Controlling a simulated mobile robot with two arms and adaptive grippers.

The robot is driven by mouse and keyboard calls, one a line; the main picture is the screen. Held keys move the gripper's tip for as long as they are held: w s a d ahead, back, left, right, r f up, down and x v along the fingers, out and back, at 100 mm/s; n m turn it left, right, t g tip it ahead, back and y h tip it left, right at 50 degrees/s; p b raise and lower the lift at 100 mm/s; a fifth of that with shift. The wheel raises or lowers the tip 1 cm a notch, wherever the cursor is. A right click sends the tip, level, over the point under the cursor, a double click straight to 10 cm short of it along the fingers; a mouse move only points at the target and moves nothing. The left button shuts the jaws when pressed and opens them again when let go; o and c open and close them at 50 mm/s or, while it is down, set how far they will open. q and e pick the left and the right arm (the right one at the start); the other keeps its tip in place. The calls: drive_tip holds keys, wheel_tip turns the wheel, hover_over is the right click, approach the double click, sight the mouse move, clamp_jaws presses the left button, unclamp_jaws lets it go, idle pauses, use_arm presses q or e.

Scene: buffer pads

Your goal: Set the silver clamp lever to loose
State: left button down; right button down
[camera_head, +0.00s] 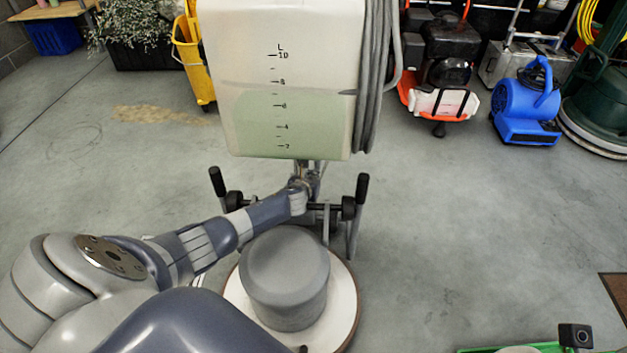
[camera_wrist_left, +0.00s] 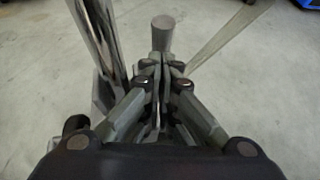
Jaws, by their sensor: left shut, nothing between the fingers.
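The floor machine has a white tank (camera_head: 285,60) above a round grey motor housing (camera_head: 285,275). My left gripper (camera_head: 304,183) reaches to the machine's shaft just below the tank. In the left wrist view my left gripper (camera_wrist_left: 160,62) is shut and empty. A short grey cylindrical end (camera_wrist_left: 163,33) shows just beyond its fingertips. I cannot tell whether they touch, or whether this is the silver clamp lever. A shiny metal bar (camera_wrist_left: 98,38) runs along the left of the fingers. In the head view the lever cannot be made out behind my gripper and arm.
Black handle grips (camera_head: 216,181) and (camera_head: 362,188) stand either side of the shaft. A grey cable (camera_head: 372,80) hangs at the tank's right. A blue blower (camera_head: 526,105) and yellow bucket (camera_head: 193,60) stand farther back.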

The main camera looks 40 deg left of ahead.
use_arm(q)
drive_tip(key=shift+w+a+r, duration=0.1)
drive_tip(key=shift+w+r, duration=0.05)
drive_tip(key=shift+w, duration=0.1)
idle(0.3)
drive_tip(key=shift+w+a, duration=0.15)
drive_tip(key=shift+w, duration=0.05)
drive_tip(key=shift+w+a+r+p, duration=0.1)
drive_tip(key=shift+w+r+p, duration=0.05)
drive_tip(key=shift+p, duration=0.15)
drive_tip(key=shift+w+a+r, duration=0.2)
drive_tip(key=shift+w+a, duration=0.35)
drive_tip(key=shift+w, duration=0.35)
drive_tip(key=shift+w+a+r, duration=0.15)
drive_tip(key=shift+w+a, duration=0.4)
drive_tip(key=shift+w, duration=0.35)
drive_tip(key=shift+s+d+r, duration=0.1)
drive_tip(key=shift+s+r, duration=0.1)
drive_tip(key=shift+s, duration=0.15)
drive_tip(key=s+d, duration=0.4)
drive_tip(key=s, duration=0.7)
drive_tip(key=shift+s+d, duration=0.15)
drive_tip(key=shift+s, duration=0.05)
